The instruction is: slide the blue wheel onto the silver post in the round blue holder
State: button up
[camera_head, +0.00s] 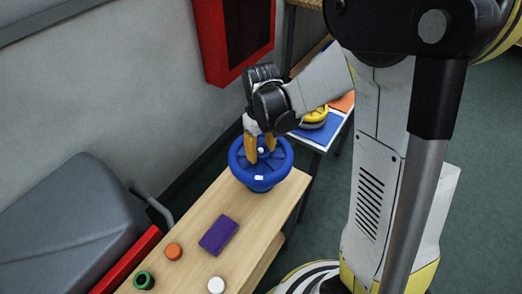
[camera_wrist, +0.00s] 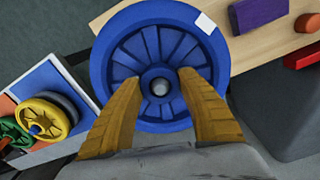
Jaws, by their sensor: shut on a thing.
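The blue wheel (camera_head: 285,153) is a wide spoked disc with a raised rim and a white tag, at the far end of the wooden bench in the head view. It fills the upper middle of the wrist view (camera_wrist: 105,62). My gripper (camera_head: 262,157) reaches down inside the rim. Its yellow fingers (camera_wrist: 162,80) are shut on the wheel's hub from both sides. The silver post (camera_wrist: 160,87) shows as a round tip in the hub's centre. The round blue holder (camera_head: 262,186) seems to be under the wheel, mostly hidden. I cannot tell how far down the wheel sits.
The wooden bench (camera_head: 190,225) also bears a purple block (camera_head: 218,235), an orange disc (camera_head: 173,251), a green ring (camera_head: 144,280) and a white disc (camera_head: 216,284). A side table behind holds a yellow wheel (camera_wrist: 38,117). A red wall box (camera_head: 232,40) hangs behind my gripper.

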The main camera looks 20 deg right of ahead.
jog(key=shift+f+b, duration=0.7)
jog(key=shift+b, duration=0.15)
dwell(2.1)
jog(key=o, duration=1.5)
jog(key=shift+c, duration=0.2)
jog(key=shift+r, duration=0.1)
jog(key=shift+r+p, duration=1.1)
jog(key=shift+r, duration=0.3)
jog(key=shift+r, duration=0.1)
jog(key=shift+r+p, duration=2.6)
jog(key=shift+r, duration=0.8)
